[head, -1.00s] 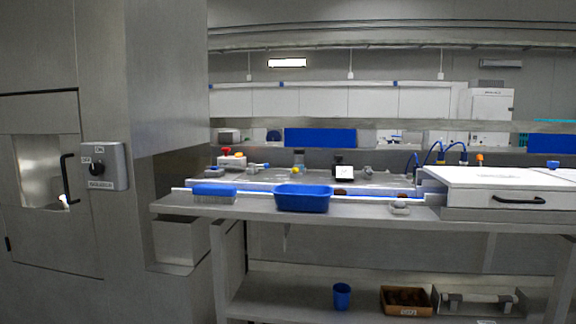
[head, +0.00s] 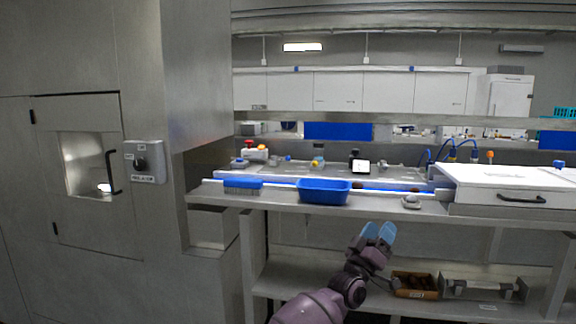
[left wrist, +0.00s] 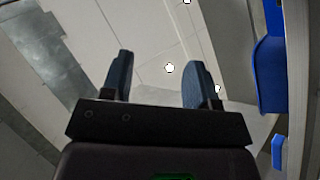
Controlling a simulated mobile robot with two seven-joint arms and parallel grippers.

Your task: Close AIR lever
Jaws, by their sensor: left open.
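No lever marked AIR can be made out in either view. In the head view a grey switch box (head: 144,162) with a dark rotary knob and small labels is fixed to the steel cabinet at left. Small fittings with blue hoses (head: 452,150) stand at the back of the bench, too small to read. My left gripper (head: 378,232) has blue fingers and is raised in front of the bench, below its front edge. It is open and empty; its spread fingers also show in the left wrist view (left wrist: 160,82). My right gripper is not in view.
A brown box (head: 416,285) sits on the lower shelf. A cabinet door (head: 75,205) with a dark handle is at left.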

